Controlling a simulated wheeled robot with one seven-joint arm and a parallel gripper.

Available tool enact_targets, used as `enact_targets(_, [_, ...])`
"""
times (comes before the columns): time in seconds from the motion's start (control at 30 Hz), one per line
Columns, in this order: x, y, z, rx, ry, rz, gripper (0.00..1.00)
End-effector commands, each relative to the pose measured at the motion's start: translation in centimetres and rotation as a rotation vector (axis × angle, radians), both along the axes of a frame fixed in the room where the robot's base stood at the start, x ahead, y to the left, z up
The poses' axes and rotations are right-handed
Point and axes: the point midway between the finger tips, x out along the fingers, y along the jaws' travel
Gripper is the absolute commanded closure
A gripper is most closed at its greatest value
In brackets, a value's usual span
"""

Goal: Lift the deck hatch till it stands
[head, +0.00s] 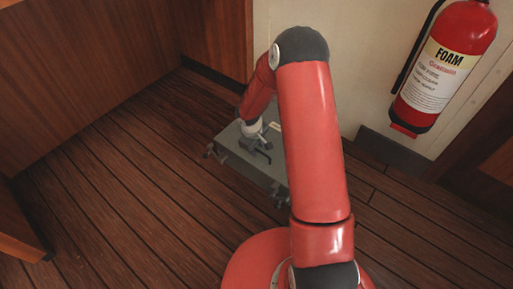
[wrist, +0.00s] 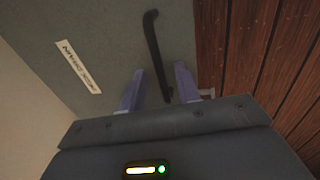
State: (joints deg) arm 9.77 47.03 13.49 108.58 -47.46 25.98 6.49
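The deck hatch (head: 262,172) is a grey, low box on the plank floor against the pale wall, partly hidden behind my arm. Its lid looks flat and down. A dark bar handle (head: 263,155) is on top; it also shows in the wrist view as a black bar (wrist: 155,50). The lid (wrist: 105,25) fills the upper left there, with a white label (wrist: 78,66). My gripper (wrist: 159,80) is open, its two fingers on either side of the bar with gaps. I cannot tell how deep the bar sits between them. In the head view my gripper (head: 256,142) is over the lid.
A red foam extinguisher (head: 445,65) hangs on the pale wall, right of the hatch. Wood panelling (head: 110,60) stands at the left and back. Small fittings (head: 213,151) stick out from the hatch's left edge. The plank floor (head: 120,190) at left is clear.

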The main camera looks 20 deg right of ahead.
Motion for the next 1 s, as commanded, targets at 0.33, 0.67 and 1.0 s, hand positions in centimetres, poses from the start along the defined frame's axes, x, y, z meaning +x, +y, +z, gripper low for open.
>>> enact_targets(0.33, [0.05,-0.04,-0.21,0.000,-0.001,0.000,0.74])
enact_targets(0.67, [0.04,-0.02,-0.21,0.001,-0.001,0.000,1.00])
enact_targets(1.0, [0.39,-0.08,0.60,0.013,0.006,-0.002,1.00])
